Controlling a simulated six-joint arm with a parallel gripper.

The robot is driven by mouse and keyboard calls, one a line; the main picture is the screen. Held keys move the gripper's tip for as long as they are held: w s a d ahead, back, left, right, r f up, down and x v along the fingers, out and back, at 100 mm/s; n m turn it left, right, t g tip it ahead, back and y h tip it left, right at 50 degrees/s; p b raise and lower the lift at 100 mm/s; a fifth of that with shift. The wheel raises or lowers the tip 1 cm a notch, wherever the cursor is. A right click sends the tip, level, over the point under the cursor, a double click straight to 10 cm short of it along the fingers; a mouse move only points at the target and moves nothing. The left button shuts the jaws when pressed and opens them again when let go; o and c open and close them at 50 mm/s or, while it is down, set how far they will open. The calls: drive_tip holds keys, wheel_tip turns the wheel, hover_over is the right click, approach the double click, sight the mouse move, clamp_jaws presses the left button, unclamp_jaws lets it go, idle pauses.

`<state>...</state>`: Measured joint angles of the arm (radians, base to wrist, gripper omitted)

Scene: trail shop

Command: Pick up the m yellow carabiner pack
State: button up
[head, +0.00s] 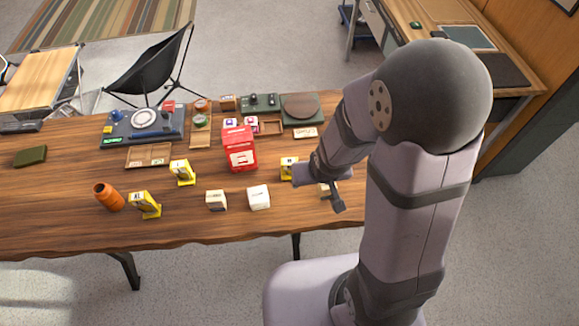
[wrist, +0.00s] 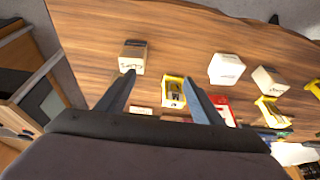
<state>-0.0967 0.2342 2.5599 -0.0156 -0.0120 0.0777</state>
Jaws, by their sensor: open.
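Three yellow carabiner packs stand on the wooden table: one at front left (head: 145,205), one behind it near the middle (head: 183,172), and one at the right beside my arm (head: 288,167). Their size letters are too small to read surely. My gripper (head: 338,201) is open and empty above the table's right end, and my arm hides part of the table there. In the wrist view, one yellow pack (wrist: 173,92) shows by the right finger of my gripper (wrist: 158,77), below and apart from it. Two others show at the right (wrist: 272,111) (wrist: 314,88).
White boxes (head: 258,197) (head: 216,200) stand along the front, and another box (wrist: 132,57) is near the left finger. A red box (head: 240,148) stands mid-table. An orange bottle (head: 109,197) is by the front-left pack. The front edge is mostly bare.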

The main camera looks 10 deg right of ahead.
sight(289, 171)
drive_tip(key=w+a+f+t, duration=0.2)
drive_tip(key=w+a, duration=0.1)
drive_tip(key=w+a+f+t+p, duration=0.1)
drive_tip(key=w+t, duration=0.1)
drive_tip(key=shift+w+a+m+y, duration=0.2)
drive_tip(key=shift+w+m+y, duration=0.1)
drive_tip(key=shift+m, duration=0.1)
drive_tip(key=f+t+b, duration=0.2)
drive_tip(key=w+a+f+t+b, duration=0.1)
drive_tip(key=b, duration=0.1)
drive_tip(key=shift+w+f+h, duration=0.1)
drive_tip(key=shift+f+h, duration=0.2)
drive_tip(key=shift+h, duration=0.1)
drive_tip(key=shift+d+f+t+h+b, duration=0.1)
drive_tip(key=shift+f+t+h+b, duration=0.2)
drive_tip(key=shift+t+b, duration=0.45)
drive_tip(key=shift+d+r+t+b, duration=0.1)
drive_tip(key=shift+r+t+b, duration=0.05)
drive_tip(key=shift+t+b, duration=0.2)
drive_tip(key=shift+w+f+b, duration=0.4)
drive_tip(key=shift+w+b, duration=0.2)
drive_tip(key=shift+b, duration=0.6)
drive_tip(key=shift+w+b, duration=0.3)
drive_tip(key=shift+b, duration=0.05)
drive_tip(key=shift+w, duration=0.1)
